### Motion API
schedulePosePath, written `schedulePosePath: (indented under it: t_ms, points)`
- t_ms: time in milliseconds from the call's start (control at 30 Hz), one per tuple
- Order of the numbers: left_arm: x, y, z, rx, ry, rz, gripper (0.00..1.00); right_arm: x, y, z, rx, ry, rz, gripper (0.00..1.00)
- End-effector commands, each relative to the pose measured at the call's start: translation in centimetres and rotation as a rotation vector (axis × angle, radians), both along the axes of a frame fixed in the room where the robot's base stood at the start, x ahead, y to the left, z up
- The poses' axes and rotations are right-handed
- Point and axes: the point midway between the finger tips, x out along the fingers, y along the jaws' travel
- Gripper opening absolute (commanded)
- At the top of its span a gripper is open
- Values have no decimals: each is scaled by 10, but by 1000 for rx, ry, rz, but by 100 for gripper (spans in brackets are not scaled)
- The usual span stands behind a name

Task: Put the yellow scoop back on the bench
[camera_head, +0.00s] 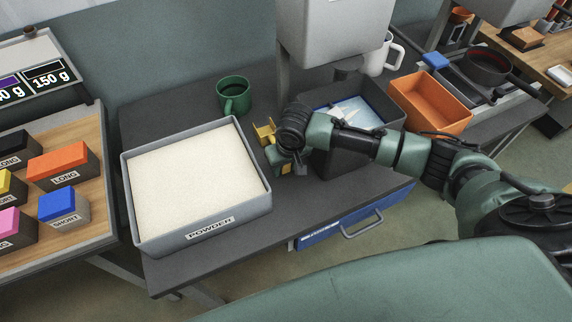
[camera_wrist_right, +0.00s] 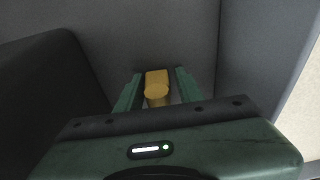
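The yellow scoop (camera_head: 264,133) is on or just above the dark bench (camera_head: 185,98), between the powder tray and the dark grey bin; I cannot tell if it touches the bench. My right gripper (camera_head: 283,157) points down over it and hides part of it. In the right wrist view the scoop's yellow handle (camera_wrist_right: 157,88) lies between the two green fingers (camera_wrist_right: 160,84). A narrow gap shows on each side, so the gripper looks open around the handle. My left gripper is not in view.
The wide powder tray (camera_head: 262,200) stands left of my right gripper. A green mug (camera_head: 234,95) is behind it. A dark grey bin (camera_head: 318,98) and an orange bin (camera_head: 430,101) stand to the right. Coloured blocks (camera_head: 58,162) sit at far left.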

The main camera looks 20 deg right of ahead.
Motion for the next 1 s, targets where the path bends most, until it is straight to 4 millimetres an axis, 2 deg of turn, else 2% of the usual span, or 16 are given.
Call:
schedulePosePath:
  t_ms: [233,367,467,800,1000]
  points:
    - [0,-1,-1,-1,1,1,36,-2,-6,-5,-15,10,-6,48]
    - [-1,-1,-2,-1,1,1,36,-1,-7,2,-16,6,-7,48]
    - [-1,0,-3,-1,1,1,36,-3,-6,16,-12,6,-6,48]
    - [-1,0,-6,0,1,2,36,-17,-5,91,-8,2,-4,48]
    - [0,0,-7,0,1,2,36,-24,-5,119,-8,3,-4,48]
